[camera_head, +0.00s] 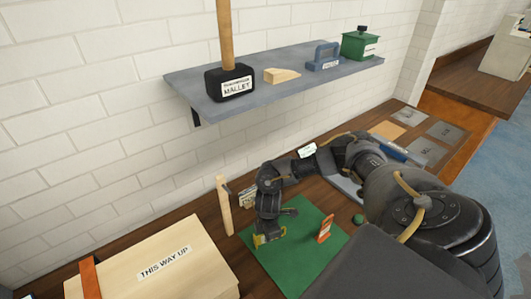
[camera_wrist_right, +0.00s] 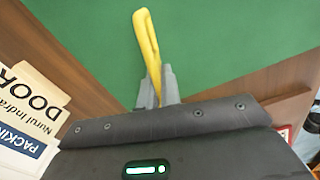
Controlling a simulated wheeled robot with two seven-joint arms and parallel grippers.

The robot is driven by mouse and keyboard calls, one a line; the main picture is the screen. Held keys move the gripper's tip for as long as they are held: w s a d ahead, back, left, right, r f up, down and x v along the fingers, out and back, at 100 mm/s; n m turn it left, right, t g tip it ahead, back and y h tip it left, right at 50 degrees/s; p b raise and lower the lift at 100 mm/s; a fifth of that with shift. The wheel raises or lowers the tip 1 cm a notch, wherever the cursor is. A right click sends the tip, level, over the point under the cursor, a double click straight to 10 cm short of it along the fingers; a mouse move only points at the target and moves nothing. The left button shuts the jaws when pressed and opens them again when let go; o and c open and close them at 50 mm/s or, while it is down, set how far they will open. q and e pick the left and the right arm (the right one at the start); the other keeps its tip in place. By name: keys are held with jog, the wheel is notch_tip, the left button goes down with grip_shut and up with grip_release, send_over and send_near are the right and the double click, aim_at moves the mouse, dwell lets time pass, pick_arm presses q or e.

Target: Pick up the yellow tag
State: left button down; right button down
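The yellow tag (camera_head: 268,238) is at the left part of the green mat (camera_head: 300,262), under my right gripper (camera_head: 267,230). In the right wrist view the yellow tag (camera_wrist_right: 146,40) runs up from between the two grey fingertips of my right gripper (camera_wrist_right: 157,88). The fingers are close together with the tag's narrow end between them, shut on it. Whether the tag touches the mat is hard to tell. My left gripper is not in view.
An orange tag (camera_head: 325,229) stands on the mat, right of the gripper. A wooden post (camera_head: 224,205) and a "THIS WAY UP" box (camera_head: 195,245) are to the left. A wall shelf (camera_head: 290,83) holds a mallet (camera_head: 229,82) and other items above.

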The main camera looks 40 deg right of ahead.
jog(key=shift+r, duration=0.1)
jog(key=shift+r, duration=0.25)
notch_tip(320, 180, up, 3)
jog(key=shift+f+b, duration=0.2)
jog(key=shift+b, duration=0.55)
jog(key=s+a+r+p, duration=0.2)
jog(key=s+a+r, duration=0.5)
jog(key=s, duration=0.5)
notch_tip(320, 180, up, 3)
jog(key=shift+f+p, duration=0.15)
jog(key=shift+p, duration=0.15)
